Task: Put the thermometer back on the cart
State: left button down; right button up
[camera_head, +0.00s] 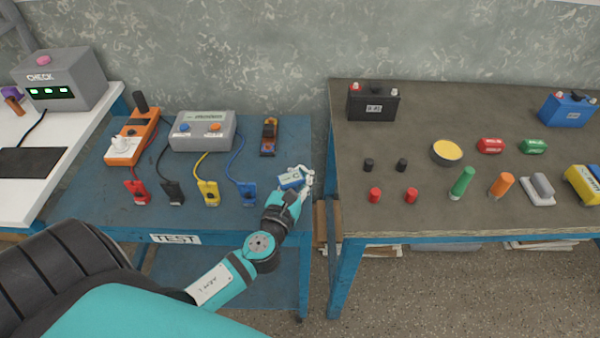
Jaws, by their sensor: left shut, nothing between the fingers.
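A small orange and dark tool (269,137), which looks like the thermometer, lies on the blue bench labelled TEST (230,222), near its right back part. I cannot tell for certain that this bench is the cart. My left gripper (306,179) is over the right edge of this bench, in front and to the right of the tool and apart from it. It is shut with nothing held, and its fingers are small in the picture. My right gripper is not in view.
An orange meter (125,149), a grey box (202,131) and several coloured clips with cables fill the bench's left and middle. A CHECK device (62,79) stands left.

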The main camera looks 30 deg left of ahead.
pick_arm(q)
jog(key=shift+f, duration=0.25)
jog(key=c, duration=1.2)
grip_release()
jog(key=shift+c, duration=0.2)
